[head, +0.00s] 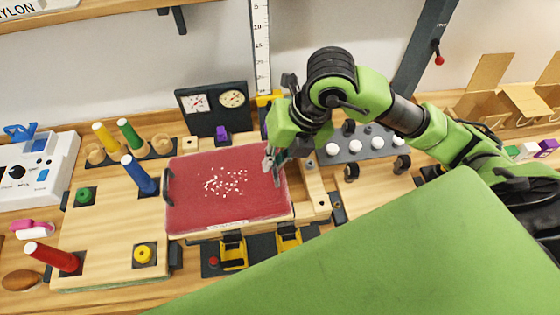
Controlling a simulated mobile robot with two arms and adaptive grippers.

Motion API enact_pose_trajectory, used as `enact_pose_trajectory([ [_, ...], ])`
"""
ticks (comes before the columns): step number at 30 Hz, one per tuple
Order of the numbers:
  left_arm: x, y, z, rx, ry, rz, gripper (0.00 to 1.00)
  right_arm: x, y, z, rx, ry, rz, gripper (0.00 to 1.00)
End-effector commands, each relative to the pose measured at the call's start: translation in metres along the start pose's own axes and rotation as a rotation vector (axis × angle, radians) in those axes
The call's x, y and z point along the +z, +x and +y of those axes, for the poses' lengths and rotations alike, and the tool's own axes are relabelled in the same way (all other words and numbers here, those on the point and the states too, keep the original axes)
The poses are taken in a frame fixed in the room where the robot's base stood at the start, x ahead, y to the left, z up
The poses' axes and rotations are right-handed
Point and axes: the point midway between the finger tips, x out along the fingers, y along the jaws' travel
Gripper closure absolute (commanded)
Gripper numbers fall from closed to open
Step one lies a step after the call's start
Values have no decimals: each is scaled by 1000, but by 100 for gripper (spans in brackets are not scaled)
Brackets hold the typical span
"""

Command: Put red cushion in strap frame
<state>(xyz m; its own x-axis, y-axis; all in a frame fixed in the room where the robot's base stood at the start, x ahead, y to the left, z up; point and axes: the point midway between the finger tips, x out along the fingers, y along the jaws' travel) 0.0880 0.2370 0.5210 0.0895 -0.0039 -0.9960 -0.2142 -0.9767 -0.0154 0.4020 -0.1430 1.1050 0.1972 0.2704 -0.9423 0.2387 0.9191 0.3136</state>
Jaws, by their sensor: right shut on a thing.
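A flat red pad, which I take for the red cushion (200,170), lies level on the wooden work board, left of centre. White specks are scattered over its middle, and a black handle is on its left side. My right gripper (273,163) reaches down from the upper right and is shut at the pad's right edge; the exact grip is partly hidden by the fingers. Wooden blocks and yellow clamps stand around the pad's right and front sides; I cannot tell which parts make up the strap frame. My left gripper is not in view.
Black gauges (213,103) stand behind. Yellow clamps (233,252) sit in front. A large green surface hides the lower right.

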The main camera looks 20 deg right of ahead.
Motion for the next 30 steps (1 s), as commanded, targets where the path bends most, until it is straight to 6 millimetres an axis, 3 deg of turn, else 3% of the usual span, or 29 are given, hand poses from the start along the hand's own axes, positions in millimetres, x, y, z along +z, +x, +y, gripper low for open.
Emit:
enact_pose_trajectory([
  [1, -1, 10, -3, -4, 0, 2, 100, 11, 9, -12, -2, 8, -4, 100],
  [6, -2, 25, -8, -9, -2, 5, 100, 43, 23, -41, -1, 7, -2, 100],
  [12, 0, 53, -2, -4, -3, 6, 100, 62, 54, -67, 1, 3, -1, 100],
  [22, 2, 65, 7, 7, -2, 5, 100, 75, 69, -82, 1, 1, -2, 100],
  [30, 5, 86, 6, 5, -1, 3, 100, 73, 100, -95, 2, -1, -1, 100],
])
